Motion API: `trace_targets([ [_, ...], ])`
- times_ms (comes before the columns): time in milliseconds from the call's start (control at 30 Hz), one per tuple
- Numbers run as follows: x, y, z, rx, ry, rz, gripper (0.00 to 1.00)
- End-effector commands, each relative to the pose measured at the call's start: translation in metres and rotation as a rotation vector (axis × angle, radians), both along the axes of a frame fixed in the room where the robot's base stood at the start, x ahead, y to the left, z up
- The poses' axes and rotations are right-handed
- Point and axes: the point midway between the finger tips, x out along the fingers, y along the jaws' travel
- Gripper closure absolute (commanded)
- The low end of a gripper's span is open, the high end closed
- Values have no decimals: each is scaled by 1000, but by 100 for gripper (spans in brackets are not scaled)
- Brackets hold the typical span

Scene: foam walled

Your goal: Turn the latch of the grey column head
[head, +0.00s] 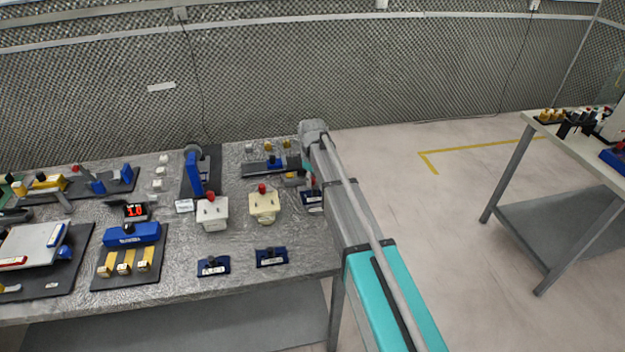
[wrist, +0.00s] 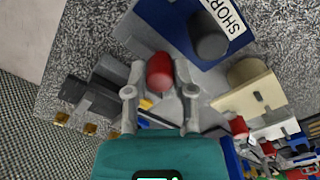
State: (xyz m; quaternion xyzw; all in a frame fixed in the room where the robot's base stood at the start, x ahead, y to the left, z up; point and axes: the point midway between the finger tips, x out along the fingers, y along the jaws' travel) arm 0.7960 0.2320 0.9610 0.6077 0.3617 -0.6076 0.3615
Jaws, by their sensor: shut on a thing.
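In the wrist view my gripper (wrist: 160,92) has a finger on each side of a small red-ended piece (wrist: 160,72), and it is shut on this piece. The piece looks like the latch and sits at a grey body (wrist: 146,48), which I take for the grey column head. The fingers and my gripper's teal body hide much of it. In the head view my arm reaches to the right end of the table, and my gripper and the latch are mostly hidden there.
A blue block (wrist: 195,25) labelled "SHOR..." with a black knob lies just beyond. A cream block (wrist: 250,95) is close on the right, a dark fixture (wrist: 98,80) on the left. The table (head: 235,235) holds several other devices. Open floor (head: 440,210) lies right of it.

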Motion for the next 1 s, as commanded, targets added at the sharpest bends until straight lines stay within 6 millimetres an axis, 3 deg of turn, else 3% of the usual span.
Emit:
trace_targets([
  [367, 0, -1, 0, -1, 0, 8, 100],
  [400, 0, -1, 0, -1, 0, 8, 65],
  [600, 0, -1, 0, -1, 0, 7, 33],
  [1000, 0, 0, 0, 0, 0, 6, 33],
])
